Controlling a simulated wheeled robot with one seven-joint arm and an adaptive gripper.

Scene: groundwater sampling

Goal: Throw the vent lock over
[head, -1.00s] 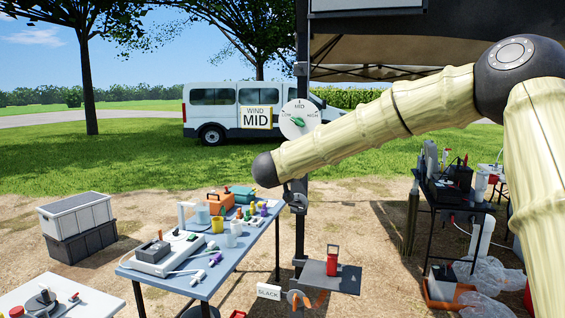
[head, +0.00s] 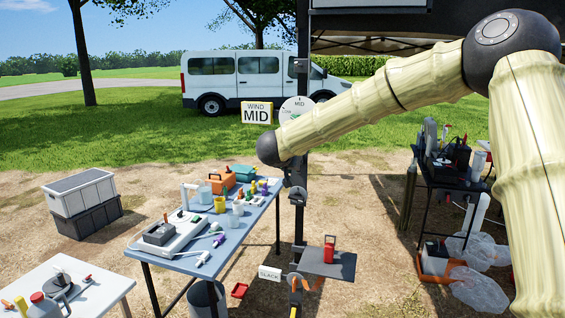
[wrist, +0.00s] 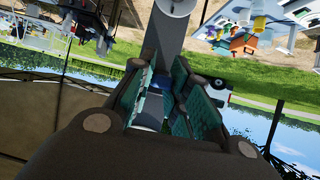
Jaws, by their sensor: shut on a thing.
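My gripper (wrist: 160,88) is seen from the wrist, its teal-padded fingers closed around a small dark part (wrist: 152,114) that the pads largely hide. In the head view my gripper (head: 294,174) is at the dark upright post (head: 299,222), just below the round dial, and partly hidden by my arm. I cannot tell which piece there is the vent lock. The white dial (head: 299,103) is marked MID at its top; my arm covers its lower part.
A blue table (head: 228,246) with bottles, cups and a case stands left of the post. A small dark shelf (head: 342,266) with a red item and a SLACK sign (head: 270,273) are lower on the post. A black table (head: 444,183) stands right. Grass lies behind.

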